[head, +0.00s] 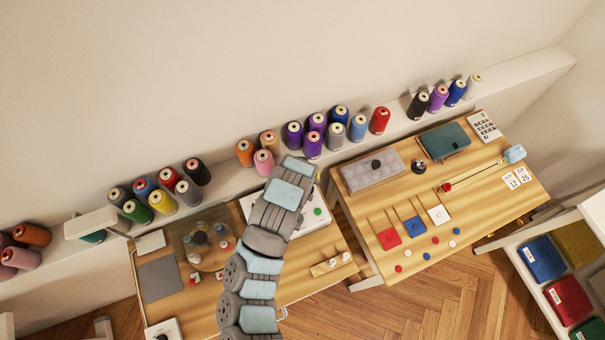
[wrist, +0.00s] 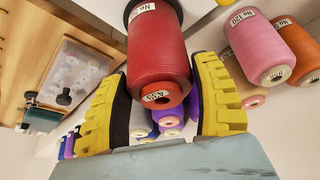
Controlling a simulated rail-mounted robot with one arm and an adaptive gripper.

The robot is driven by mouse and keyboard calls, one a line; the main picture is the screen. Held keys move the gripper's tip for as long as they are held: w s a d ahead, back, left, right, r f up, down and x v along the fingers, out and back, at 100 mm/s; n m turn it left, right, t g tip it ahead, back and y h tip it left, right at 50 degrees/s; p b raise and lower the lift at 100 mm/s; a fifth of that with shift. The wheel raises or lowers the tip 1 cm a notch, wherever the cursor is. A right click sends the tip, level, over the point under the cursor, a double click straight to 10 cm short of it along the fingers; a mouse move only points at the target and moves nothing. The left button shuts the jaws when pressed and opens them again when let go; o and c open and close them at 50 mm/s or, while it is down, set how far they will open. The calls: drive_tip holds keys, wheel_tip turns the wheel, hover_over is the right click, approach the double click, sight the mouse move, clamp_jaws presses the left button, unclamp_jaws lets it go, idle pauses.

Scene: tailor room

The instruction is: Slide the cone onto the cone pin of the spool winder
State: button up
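In the wrist view, a red cone (wrist: 158,60) with white labels lies between my gripper's yellow fingers (wrist: 160,85), its narrow end towards the camera. Both fingertips appear to press against its sides. Its wide end runs off the top edge. In the head view, my gripper (head: 297,165) is in front of the shelf, and my arm hides the red cone. A white device with a green button (head: 318,211), apparently the spool winder, stands on the left table, partly covered by my arm. I cannot make out its cone pin.
Thread cones line the wall shelf, including a pink cone (wrist: 262,50) and an orange cone (wrist: 297,45) close to my gripper. The right table (head: 450,205) carries sewing items.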

drive_tip(key=shift+o, duration=1.4)
drive_tip(key=shift+r, duration=0.1)
drive_tip(key=v, duration=1.2)
drive_tip(key=shift+w, duration=0.15)
